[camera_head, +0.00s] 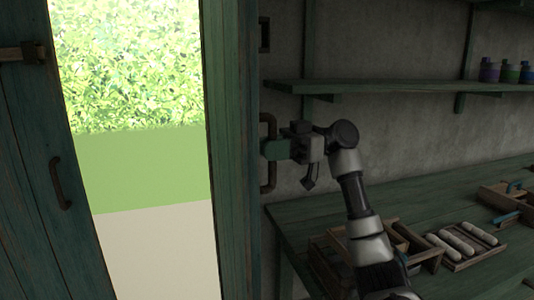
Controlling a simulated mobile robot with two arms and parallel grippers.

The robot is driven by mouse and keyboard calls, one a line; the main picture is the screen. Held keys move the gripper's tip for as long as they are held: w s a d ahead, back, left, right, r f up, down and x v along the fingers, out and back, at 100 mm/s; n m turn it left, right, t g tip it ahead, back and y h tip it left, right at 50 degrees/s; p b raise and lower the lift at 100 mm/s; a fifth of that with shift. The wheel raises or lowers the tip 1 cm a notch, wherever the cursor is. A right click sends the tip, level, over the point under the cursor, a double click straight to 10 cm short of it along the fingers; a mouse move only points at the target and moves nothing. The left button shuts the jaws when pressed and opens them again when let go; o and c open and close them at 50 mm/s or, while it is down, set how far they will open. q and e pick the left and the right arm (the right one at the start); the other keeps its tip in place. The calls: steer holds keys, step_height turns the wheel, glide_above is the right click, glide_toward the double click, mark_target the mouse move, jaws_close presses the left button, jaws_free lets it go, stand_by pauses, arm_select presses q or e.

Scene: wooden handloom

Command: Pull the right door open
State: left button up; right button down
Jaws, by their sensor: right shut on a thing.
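The right door (232,150) is a dark green wooden panel seen nearly edge-on, to the right of a bright opening to the outdoors. Its dark, upright bar handle (269,125) stands on the door's right side. My right gripper (274,150) is shut on the middle of this handle, and its fingers hide part of the bar. My right arm reaches up to it from the lower right. My left gripper is not in view.
The left door (25,170) with its curved handle (60,184) stands at the left. A green workbench (300,212) with wooden trays (465,262) of pale rolls fills the lower right. A wall shelf (400,87) holds small jars (508,73).

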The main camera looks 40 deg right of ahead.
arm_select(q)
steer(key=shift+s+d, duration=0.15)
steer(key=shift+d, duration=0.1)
arm_select(e)
steer(key=shift+s+d, duration=0.1)
steer(key=shift+d, duration=0.2)
steer(key=c, duration=1.1)
jaws_free()
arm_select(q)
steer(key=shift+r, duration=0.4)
arm_select(e)
steer(key=v, duration=1)
steer(key=shift+s+d+r, duration=0.1)
steer(key=shift+d, duration=0.25)
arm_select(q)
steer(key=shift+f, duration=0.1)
